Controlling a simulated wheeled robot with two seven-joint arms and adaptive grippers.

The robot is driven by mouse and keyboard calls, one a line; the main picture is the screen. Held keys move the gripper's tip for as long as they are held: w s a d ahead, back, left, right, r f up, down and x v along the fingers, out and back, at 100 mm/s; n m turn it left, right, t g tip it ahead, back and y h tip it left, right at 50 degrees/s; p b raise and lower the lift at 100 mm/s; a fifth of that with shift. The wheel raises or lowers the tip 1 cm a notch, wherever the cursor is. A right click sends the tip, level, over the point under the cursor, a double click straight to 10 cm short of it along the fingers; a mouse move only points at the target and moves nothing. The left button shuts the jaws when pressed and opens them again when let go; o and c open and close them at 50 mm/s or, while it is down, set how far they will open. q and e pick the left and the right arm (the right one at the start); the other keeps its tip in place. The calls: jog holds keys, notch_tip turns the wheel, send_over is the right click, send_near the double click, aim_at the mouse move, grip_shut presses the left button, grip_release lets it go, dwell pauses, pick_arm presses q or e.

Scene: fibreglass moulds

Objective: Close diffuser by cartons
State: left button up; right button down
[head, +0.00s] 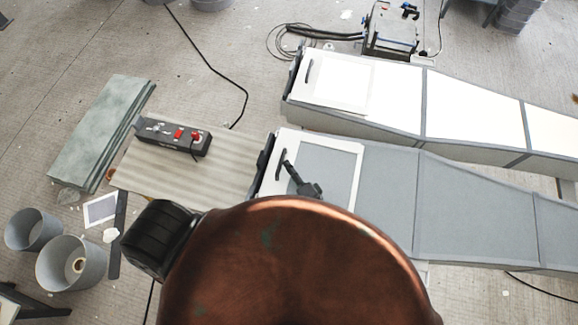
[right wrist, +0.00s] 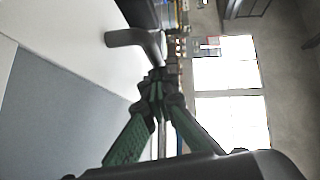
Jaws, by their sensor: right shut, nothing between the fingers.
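Two long tapered duct-shaped moulds lie side by side: a grey one (head: 390,200) nearer me and a white one (head: 395,98) behind it. I cannot tell which is the diffuser by the cartons, as no cartons are recognisable. Each has a white-edged panel with a dark handle at its left end. My right gripper (head: 290,170) is shut and empty over the grey mould's panel, close to its handle (head: 280,164). In the right wrist view the closed fingertips (right wrist: 158,76) are next to the grey handle (right wrist: 128,38); contact is unclear. My left gripper is not in view.
A power strip (head: 172,135) with red switches lies on a beige board (head: 190,172) left of the grey mould. Green-grey slabs (head: 98,130) and grey buckets (head: 70,262) are farther left. A machine with cables (head: 390,30) stands behind. A large copper-coloured rounded form hides the bottom middle.

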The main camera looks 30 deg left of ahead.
aim_at(300, 171)
jog(key=shift+s+a+r, duration=0.1)
jog(key=shift+a+r, duration=0.1)
jog(key=shift+a, duration=0.05)
jog(key=d, duration=0.5)
jog(key=shift+r, duration=0.2)
jog(key=b+v, duration=0.1)
jog(key=v, duration=0.7)
jog(key=shift+s+d+r, duration=0.1)
jog(key=shift+d+r, duration=0.05)
jog(key=shift+d, duration=0.4)
jog(key=shift+a, duration=0.1)
